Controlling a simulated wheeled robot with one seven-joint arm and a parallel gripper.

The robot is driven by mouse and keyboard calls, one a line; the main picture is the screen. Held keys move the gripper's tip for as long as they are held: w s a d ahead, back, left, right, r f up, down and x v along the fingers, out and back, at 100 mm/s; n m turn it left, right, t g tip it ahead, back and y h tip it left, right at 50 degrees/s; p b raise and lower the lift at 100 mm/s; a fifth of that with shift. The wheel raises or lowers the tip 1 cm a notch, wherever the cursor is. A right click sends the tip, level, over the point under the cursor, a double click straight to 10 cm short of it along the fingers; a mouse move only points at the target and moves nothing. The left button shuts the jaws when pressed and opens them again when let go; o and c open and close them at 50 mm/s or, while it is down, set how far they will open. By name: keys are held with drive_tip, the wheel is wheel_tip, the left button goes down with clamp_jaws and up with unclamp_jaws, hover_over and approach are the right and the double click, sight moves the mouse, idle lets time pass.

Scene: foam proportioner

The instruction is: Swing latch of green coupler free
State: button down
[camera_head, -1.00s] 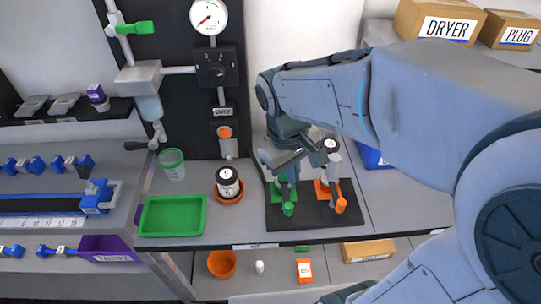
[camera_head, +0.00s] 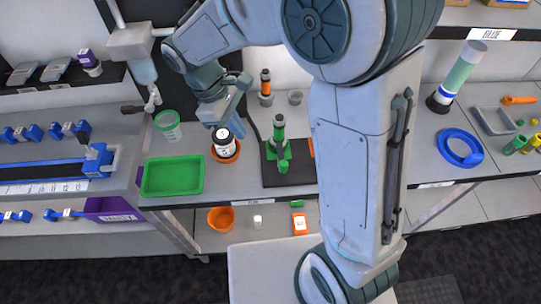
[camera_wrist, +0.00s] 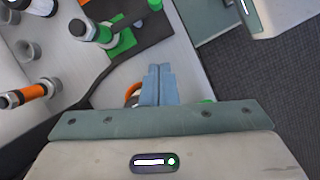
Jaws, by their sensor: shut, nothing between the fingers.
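The green coupler (camera_head: 280,145) stands upright on the black mat (camera_head: 300,172), with a dark-topped green and grey piece rising from it. A small green tab, possibly its latch, shows low at its front (camera_head: 283,166). The wrist view shows the coupler (camera_wrist: 92,32) at the upper left, with a green tab (camera_wrist: 155,4) at the top edge. My gripper (camera_head: 236,128) is shut and empty, above the black-lidded jar (camera_head: 224,145) and left of the coupler, apart from it. Its closed fingers (camera_wrist: 158,84) point away from the coupler. The exact latch position is too small to tell.
A green tray (camera_head: 173,175) and a green cup (camera_head: 168,124) stand to the left. An orange-banded piece (camera_head: 265,82) stands behind the mat. My arm hides the mat's right part. A blue ring (camera_head: 460,147) lies far right.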

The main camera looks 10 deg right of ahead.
sight(282, 155)
drive_tip(key=shift+s+d+f+p, duration=0.4)
drive_tip(key=shift+s+d+f, duration=0.15)
drive_tip(key=shift+d+f, duration=0.8)
drive_tip(key=shift+s+d+f+p, duration=0.45)
drive_tip(key=shift+d+f, duration=0.5)
drive_tip(key=shift+f, duration=0.7)
drive_tip(key=shift+s+d+f+p, duration=0.35)
drive_tip(key=shift+s+d+f, duration=0.25)
drive_tip(key=shift+d+f, duration=0.75)
